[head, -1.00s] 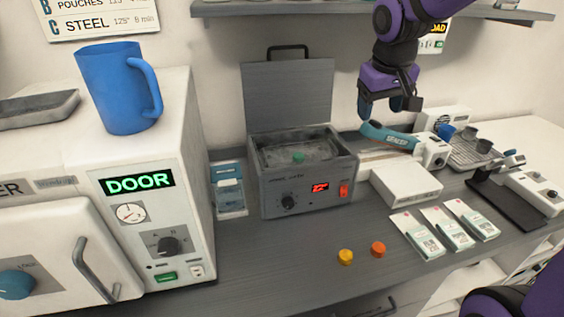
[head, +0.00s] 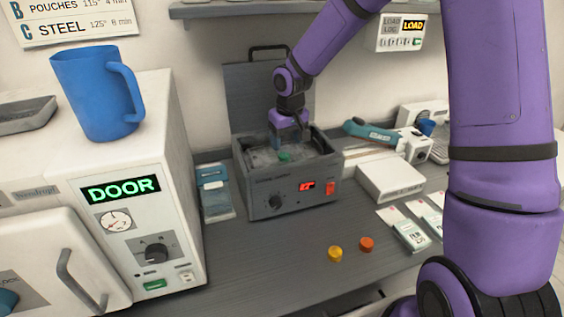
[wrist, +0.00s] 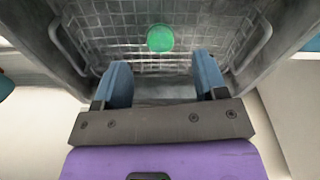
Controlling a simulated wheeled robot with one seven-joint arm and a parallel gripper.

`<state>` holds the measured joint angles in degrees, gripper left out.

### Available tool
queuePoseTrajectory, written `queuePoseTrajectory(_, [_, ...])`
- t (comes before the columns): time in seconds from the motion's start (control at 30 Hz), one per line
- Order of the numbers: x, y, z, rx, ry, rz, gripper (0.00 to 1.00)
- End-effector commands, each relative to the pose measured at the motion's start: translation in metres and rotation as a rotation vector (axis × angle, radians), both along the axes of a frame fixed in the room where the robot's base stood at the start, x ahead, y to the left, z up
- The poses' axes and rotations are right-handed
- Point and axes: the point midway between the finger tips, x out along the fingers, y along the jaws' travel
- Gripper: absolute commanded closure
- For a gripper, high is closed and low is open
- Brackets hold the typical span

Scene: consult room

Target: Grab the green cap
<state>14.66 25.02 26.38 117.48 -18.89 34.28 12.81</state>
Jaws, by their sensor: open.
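The green cap (head: 284,156) lies in the wire basket inside the open grey ultrasonic bath (head: 292,193). In the wrist view the green cap (wrist: 160,38) sits on the mesh, ahead of my fingertips and roughly midway between them. My gripper (head: 289,143) is over the bath opening, close to the cap in the head view. In the wrist view my gripper (wrist: 162,75) shows two blue fingers spread apart with nothing between them. The cap is apart from both fingers.
The bath's walls and the basket's side handles (wrist: 253,45) surround the cap. The raised lid (head: 262,95) stands behind. A yellow cap (head: 335,254) and an orange cap (head: 366,244) lie on the counter in front. A white sterilizer (head: 185,215) stands at left.

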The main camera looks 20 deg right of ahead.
Motion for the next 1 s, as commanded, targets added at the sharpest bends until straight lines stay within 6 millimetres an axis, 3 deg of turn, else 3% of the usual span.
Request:
queuePoseTrajectory(0.1, [0.002,0.001,-0.015,-0.001,0.002,0.002,0.34])
queuePoseTrajectory(0.37, [0.006,0.002,-0.031,-0.001,0.002,0.002,0.34])
queuePoseTrajectory(0.63, [0.015,0.003,-0.065,-0.001,0.002,0.001,0.34])
queuePoseTrajectory(0.97, [0.016,0.003,-0.072,-0.001,0.0,0.0,0.34])
queuePoseTrajectory(1.0, [0.016,0.003,-0.072,-0.001,0.0,0.0,0.39])
